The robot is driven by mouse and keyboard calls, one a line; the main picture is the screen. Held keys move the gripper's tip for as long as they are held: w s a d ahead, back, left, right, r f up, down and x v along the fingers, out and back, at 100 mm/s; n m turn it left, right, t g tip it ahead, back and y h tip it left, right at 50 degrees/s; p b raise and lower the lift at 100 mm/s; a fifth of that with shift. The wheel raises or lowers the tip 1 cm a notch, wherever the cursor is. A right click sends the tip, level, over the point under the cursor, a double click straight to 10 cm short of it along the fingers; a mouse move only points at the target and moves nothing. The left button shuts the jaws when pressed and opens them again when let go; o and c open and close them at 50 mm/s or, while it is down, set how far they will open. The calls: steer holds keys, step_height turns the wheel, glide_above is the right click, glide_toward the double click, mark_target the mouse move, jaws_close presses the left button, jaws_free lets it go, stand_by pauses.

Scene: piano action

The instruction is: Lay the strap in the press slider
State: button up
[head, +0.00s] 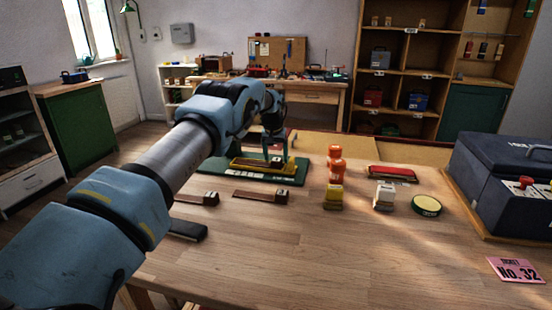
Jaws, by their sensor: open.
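My gripper (275,152) is at the back of the table, pointing down over a green base (298,173). Its jaws are open around or just above a small dark piece with a light front. A yellow slider-like part (250,165) lies on the green base, under the gripper; it looks like the press slider. The strap is too small to make out for certain; a reddish-brown strip shows on the yellow part. Whether the jaws touch anything cannot be told.
Two brown pieces with dark blocks (262,195) (205,197) and a black block (187,230) lie in front. An orange bottle (335,165), yellow-labelled block (333,197), white block (384,195), round tin (426,205), red case (392,174) and toolbox (500,180) stand right. The front middle is clear.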

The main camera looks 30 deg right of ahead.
steer(key=b+v, duration=0.2)
steer(key=v, duration=0.9)
steer(key=shift+r+b, duration=0.2)
steer(key=shift+b, duration=0.2)
steer(key=s+a+r+n+y, duration=0.15)
steer(key=a+n, duration=0.25)
steer(key=a, duration=2.6)
steer(key=s+a+f+n, duration=0.3)
steer(key=s+a, duration=1.7)
steer(key=s, duration=0.4)
steer(key=shift+s+a+f+g, duration=0.25)
steer(key=shift+a+g, duration=0.1)
steer(key=shift+g, duration=0.05)
